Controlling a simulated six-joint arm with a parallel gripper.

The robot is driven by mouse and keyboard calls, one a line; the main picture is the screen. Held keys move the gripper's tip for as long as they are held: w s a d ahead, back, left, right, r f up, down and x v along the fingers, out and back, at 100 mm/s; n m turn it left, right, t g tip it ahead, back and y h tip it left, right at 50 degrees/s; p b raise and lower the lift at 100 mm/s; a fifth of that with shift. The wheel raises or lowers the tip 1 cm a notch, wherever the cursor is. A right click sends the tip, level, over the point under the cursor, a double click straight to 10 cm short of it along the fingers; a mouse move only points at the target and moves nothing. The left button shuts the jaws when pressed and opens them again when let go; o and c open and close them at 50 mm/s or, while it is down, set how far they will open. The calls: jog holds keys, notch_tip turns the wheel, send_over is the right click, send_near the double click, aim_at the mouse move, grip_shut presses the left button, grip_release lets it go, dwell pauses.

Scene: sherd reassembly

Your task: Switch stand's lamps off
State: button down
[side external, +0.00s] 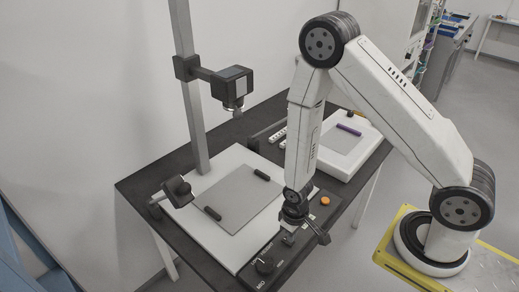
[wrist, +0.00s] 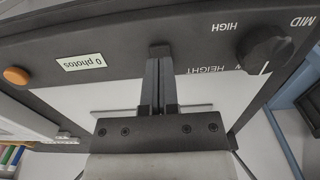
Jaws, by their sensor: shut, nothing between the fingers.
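The stand (side external: 194,120) has an upright column, a pale base board (side external: 225,162) and a dark control panel (side external: 262,278) along its front edge. One lamp (side external: 178,190) shows at the left of the board; I cannot tell whether it is lit. No second lamp is clearly visible. My gripper (side external: 289,239) is low at the panel. In the wrist view my gripper (wrist: 160,52) is shut and empty, its fingertips over the panel between the "0 photos" display (wrist: 83,62) and the height knob (wrist: 264,47). I cannot tell whether it touches. No lamp switch is identifiable; the fingers hide part of the panel.
An orange button (wrist: 16,76) is at the panel's other end. A camera (side external: 232,86) hangs from the column over a grey mat (side external: 240,195) with two black bars. A white tray (side external: 364,150) with a purple bar (side external: 349,130) stands behind my arm on the dark table.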

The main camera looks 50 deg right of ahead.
jog(key=shift+f, duration=0.8)
dwell(1.1)
jog(key=shift+r, duration=3.5)
notch_tip(320, 180, up, 16)
jog(key=d+t, duration=0.2)
jog(key=shift+s+d+t, duration=0.2)
jog(key=shift+d+t, duration=0.05)
jog(key=shift+t, duration=0.05)
jog(key=shift+w+f, duration=0.1)
jog(key=shift+f, duration=0.15)
